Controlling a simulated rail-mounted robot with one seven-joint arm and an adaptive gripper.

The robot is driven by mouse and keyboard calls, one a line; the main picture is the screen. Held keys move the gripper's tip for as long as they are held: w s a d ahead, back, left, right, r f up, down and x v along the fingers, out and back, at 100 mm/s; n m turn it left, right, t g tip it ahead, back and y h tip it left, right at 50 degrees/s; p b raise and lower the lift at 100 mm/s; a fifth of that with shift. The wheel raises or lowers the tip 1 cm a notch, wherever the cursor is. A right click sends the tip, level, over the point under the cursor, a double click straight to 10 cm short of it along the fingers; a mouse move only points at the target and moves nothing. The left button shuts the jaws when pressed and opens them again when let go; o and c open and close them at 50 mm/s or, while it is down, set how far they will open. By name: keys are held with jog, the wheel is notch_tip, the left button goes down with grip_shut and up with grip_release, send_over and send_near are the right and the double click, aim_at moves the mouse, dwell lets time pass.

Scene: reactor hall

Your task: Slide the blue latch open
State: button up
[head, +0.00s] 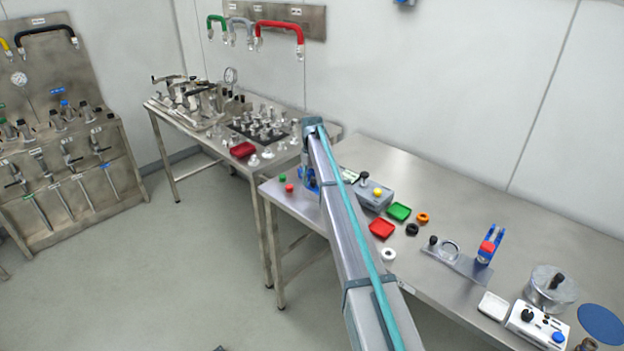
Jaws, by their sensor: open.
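I cannot make out for certain which part is the blue latch. A small blue part (312,184) shows at the left end of the right-hand bench, partly hidden behind my arm. A blue upright piece with a red block (490,245) stands on a metal plate farther right on the same bench. Small blue parts (66,106) also show on the steel panel at the far left. My arm reaches from the bottom middle to a bend above the bench's left end. My gripper cannot be made out beyond that bend.
The right-hand bench (450,200) holds a red tray (381,229), a green tray (399,211), rings, a lidded metal pot (550,288) and a white control box (537,324). A second bench (165,110) with metal fittings stands behind left. Floor (180,270) at left is clear.

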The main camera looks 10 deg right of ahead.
jog(key=shift+r, duration=0.1)
notch_tip(320, 180, up, 12)
dwell(0.5)
